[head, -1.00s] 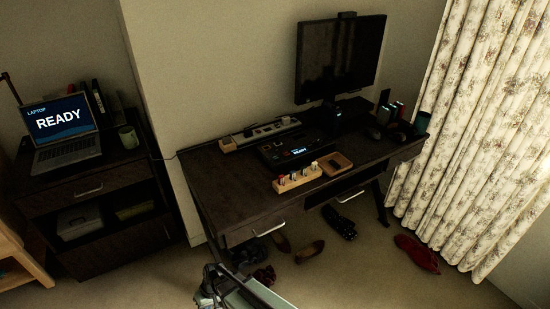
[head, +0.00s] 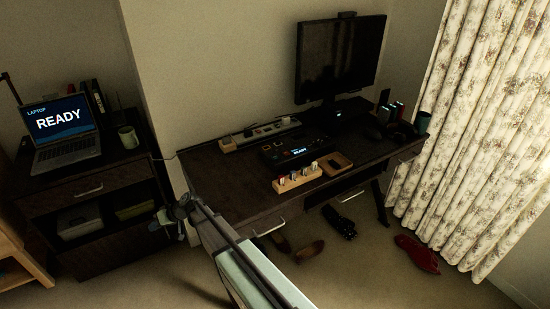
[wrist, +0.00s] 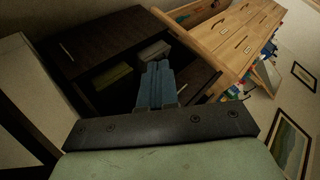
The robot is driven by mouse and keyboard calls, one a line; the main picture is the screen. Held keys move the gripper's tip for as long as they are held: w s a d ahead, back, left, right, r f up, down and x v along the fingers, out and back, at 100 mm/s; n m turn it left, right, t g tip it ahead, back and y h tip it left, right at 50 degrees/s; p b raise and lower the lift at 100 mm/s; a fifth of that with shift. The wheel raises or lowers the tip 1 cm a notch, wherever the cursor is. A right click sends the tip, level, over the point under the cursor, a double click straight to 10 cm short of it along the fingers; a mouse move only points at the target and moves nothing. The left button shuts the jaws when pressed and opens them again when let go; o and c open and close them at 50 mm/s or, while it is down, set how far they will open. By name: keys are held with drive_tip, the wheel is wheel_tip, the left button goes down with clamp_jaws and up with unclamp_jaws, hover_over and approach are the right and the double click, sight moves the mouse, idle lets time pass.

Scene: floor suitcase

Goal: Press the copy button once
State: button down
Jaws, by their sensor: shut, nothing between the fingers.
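A black device (head: 285,156) with a small lit READY display and several small buttons sits on the dark desk in the head view. The button labels are too small to read, so I cannot tell which one is the copy button. My gripper (head: 158,222) is left of the desk and lower, in front of the dark cabinet and apart from the device. In the wrist view, my gripper's blue fingers (wrist: 160,66) are together and empty, pointing toward the cabinet. The device does not show in the wrist view.
A power strip (head: 262,135) lies behind the device; a wooden block with several small items (head: 297,179) and a wooden tray (head: 336,164) stand in front. A monitor (head: 340,60) rises behind. A laptop (head: 64,135) showing READY and a mug (head: 129,138) stand on the cabinet (head: 85,185).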

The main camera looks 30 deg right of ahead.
drive_tip(key=w+d+r+t, duration=0.2)
drive_tip(key=w+d+r, duration=0.35)
drive_tip(key=r, duration=0.25)
wheel_tip(320, 180, up, 17)
drive_tip(key=m+t+h, duration=0.2)
drive_tip(key=m+h, duration=0.6)
drive_tip(key=m, duration=0.2)
hover_over(277, 158)
drive_tip(key=shift+f, duration=4.35)
